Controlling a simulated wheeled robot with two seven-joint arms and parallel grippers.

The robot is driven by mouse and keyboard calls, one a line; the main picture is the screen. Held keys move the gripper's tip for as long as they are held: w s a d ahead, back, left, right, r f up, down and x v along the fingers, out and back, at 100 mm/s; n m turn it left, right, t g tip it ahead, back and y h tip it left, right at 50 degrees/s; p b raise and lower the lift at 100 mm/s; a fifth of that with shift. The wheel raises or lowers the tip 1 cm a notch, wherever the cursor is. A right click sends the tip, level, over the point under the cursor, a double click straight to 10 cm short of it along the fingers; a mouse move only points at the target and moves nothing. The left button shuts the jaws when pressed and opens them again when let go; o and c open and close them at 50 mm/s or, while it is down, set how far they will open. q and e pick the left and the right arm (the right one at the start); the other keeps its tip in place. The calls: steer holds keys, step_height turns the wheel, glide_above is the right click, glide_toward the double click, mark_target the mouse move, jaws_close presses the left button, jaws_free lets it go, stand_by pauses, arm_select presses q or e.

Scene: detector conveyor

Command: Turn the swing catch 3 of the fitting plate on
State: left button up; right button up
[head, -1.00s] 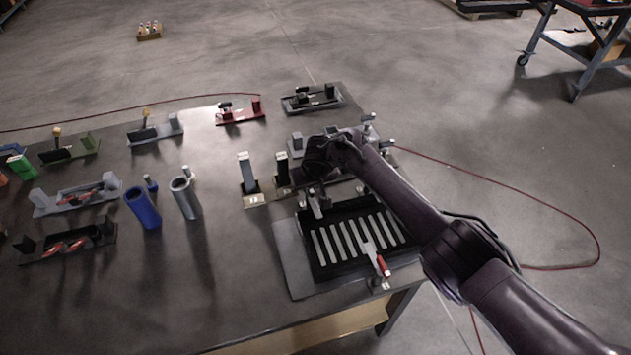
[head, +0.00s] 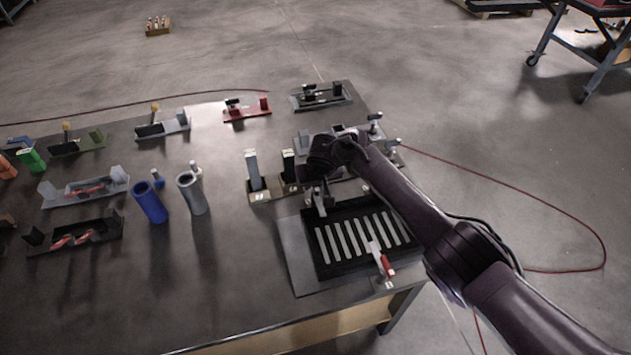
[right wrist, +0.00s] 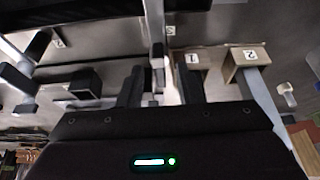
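The fitting plate seems to be the grey plate (head: 289,246) with a black slatted tray (head: 321,271) at the table's right front. A catch with a red handle (head: 388,267) stands at its front right corner; its number is too small to read. My right gripper (head: 320,202) is low at the tray's back left corner. In the right wrist view its two fingers (right wrist: 160,88) are apart, with an upright grey bar (right wrist: 157,38) showing between them. I cannot tell whether they touch it. My right forearm hides part of the tray's back right side. My left gripper is not in view.
Two wooden blocks with upright levers, labelled 1 (right wrist: 191,59) and 2 (right wrist: 249,54), stand close beside the right gripper. A grey fixture (head: 305,141) is behind it. Blue (head: 149,205) and grey (head: 192,195) cylinders stand left.

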mark_target(319, 202)
steer(key=v, duration=0.7)
steer(key=shift+r+p, duration=0.35)
steer(key=shift+s, duration=0.15)
